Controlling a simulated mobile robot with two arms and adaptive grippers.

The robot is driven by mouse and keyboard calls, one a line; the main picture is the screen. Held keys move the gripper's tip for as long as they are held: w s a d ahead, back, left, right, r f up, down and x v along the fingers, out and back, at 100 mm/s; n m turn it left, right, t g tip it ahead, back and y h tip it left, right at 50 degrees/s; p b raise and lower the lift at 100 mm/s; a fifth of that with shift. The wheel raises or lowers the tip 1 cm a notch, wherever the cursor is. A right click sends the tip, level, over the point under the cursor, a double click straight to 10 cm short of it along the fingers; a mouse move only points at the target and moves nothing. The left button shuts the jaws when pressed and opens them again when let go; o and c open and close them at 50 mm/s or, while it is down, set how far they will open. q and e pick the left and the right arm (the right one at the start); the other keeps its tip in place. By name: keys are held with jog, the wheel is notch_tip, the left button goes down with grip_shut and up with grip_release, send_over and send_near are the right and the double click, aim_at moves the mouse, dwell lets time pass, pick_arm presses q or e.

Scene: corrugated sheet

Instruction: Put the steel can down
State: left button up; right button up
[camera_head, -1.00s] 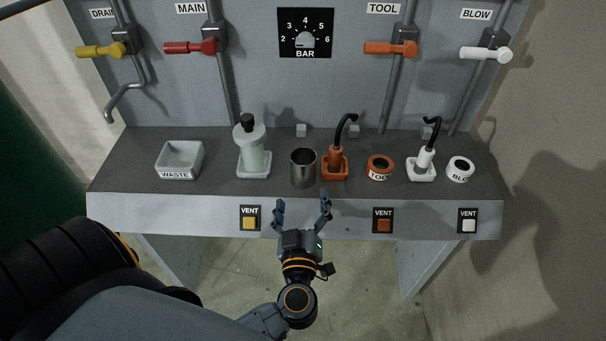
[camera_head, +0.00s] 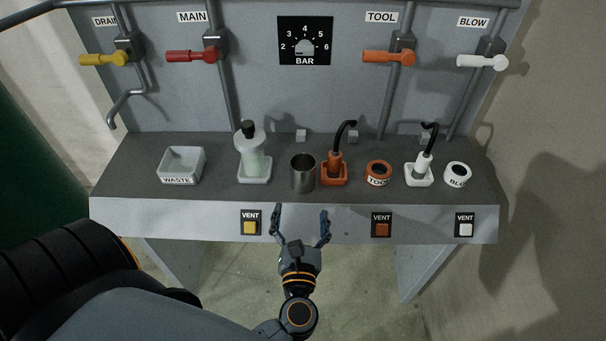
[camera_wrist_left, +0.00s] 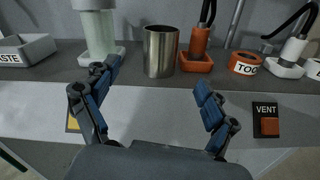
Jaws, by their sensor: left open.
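The steel can (camera_head: 303,173) stands upright on the dark bench top, between the clear bottle and the orange tool holder. It also shows in the left wrist view (camera_wrist_left: 160,52), upright on the bench beyond my fingers. My left gripper (camera_head: 301,212) is open and empty in front of the bench's front edge, apart from the can. Its two blue-padded fingers (camera_wrist_left: 160,88) are spread wide in the left wrist view. My right gripper is in neither view.
A waste tray (camera_head: 163,176) and a bottle in a white holder (camera_head: 253,165) stand left of the can. The orange holder (camera_head: 334,174), orange ring (camera_head: 379,170), white holder (camera_head: 419,177) and white ring (camera_head: 457,173) stand right. Vent buttons line the front panel (camera_head: 330,227).

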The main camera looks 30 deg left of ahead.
pick_arm(q)
jog(key=n, duration=0.2)
jog(key=p, duration=0.3)
send_near(303, 160)
jog(key=shift+w+a+f+n, duration=0.15)
jog(key=shift+w+a+n, duration=0.05)
jog(key=shift+w+a, duration=0.2)
jog(key=shift+w+a+f+n, duration=0.15)
jog(key=shift+w+a+n, duration=0.1)
jog(key=shift+w, duration=0.3)
jog(key=shift+w+a+r, duration=0.15)
jog(key=shift+w+r, duration=0.05)
jog(key=shift+w, duration=0.05)
jog(key=shift+w+a+r+p, duration=0.2)
jog(key=shift+w+a+p, duration=0.1)
jog(key=shift+w+p, duration=0.25)
jog(key=shift+w+a+r+p, duration=0.3)
jog(key=shift+w+p, duration=0.15)
jog(key=shift+w, duration=0.1)
jog(key=shift+w+a+f, duration=0.25)
jog(key=shift+w+a, duration=0.05)
jog(key=shift+w, duration=0.15)
jog(key=shift+w+a+f, duration=0.2)
jog(key=shift+w+a, duration=0.05)
jog(key=shift+w, duration=0.2)
jog(key=shift+s, duration=0.1)
jog(key=c, duration=1.3)
jog(key=shift+c, duration=0.6)
